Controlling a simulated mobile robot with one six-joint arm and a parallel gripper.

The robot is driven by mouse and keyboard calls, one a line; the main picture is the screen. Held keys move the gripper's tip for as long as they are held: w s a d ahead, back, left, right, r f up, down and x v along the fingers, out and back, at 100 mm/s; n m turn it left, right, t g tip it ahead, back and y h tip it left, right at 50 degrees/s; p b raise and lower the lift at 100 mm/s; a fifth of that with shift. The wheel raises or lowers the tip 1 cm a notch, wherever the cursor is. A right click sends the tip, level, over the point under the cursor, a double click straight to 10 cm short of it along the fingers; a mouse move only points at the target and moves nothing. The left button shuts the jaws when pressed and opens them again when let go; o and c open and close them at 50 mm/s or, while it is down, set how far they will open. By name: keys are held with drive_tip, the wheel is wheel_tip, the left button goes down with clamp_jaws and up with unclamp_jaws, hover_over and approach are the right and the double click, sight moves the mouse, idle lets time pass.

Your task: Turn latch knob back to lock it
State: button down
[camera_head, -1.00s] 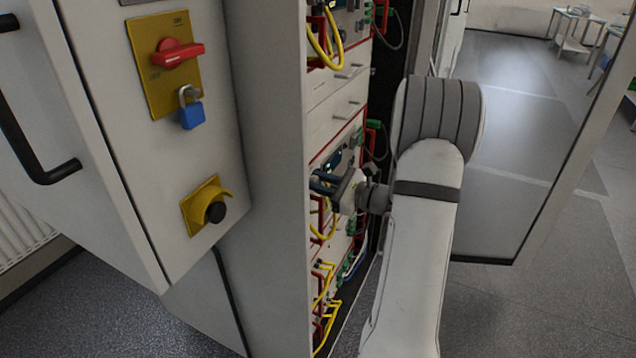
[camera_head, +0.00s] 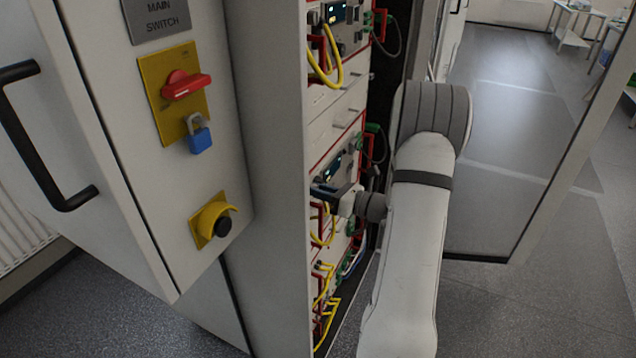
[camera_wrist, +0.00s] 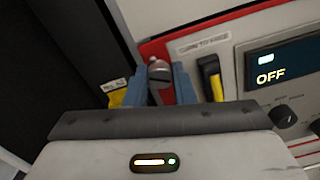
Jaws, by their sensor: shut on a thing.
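The latch knob (camera_wrist: 158,70) is a small grey metal piece with a rounded top and a dark slot, in the wrist view beside a red-edged panel. My gripper (camera_wrist: 159,86) has its blue fingers on either side of the knob and is shut on it. In the head view my gripper (camera_head: 325,190) reaches into the open rack at a middle-height module. The knob is hidden there, and its exact turn angle is hard to tell. A "turn to free" label (camera_wrist: 204,45) sits on the panel right of the knob.
A display (camera_wrist: 272,68) reads OFF. Yellow cables (camera_head: 328,75) hang along the rack front. The open cabinet door (camera_head: 490,200) stands right of my arm; a main-switch panel (camera_head: 170,120) is at left.

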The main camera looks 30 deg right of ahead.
drive_tip(key=m+p, duration=0.9)
drive_tip(key=m, duration=0.2)
drive_tip(key=shift+s+m, duration=0.1)
drive_tip(key=shift+m, duration=0.3)
drive_tip(key=shift+f+p, duration=0.1)
drive_tip(key=shift+p, duration=0.2)
drive_tip(key=c, duration=1.2)
unclamp_jaws()
drive_tip(key=b+v, duration=0.2)
drive_tip(key=v, duration=0.5)
drive_tip(key=shift+s+d, duration=0.25)
drive_tip(key=shift+s, duration=0.1)
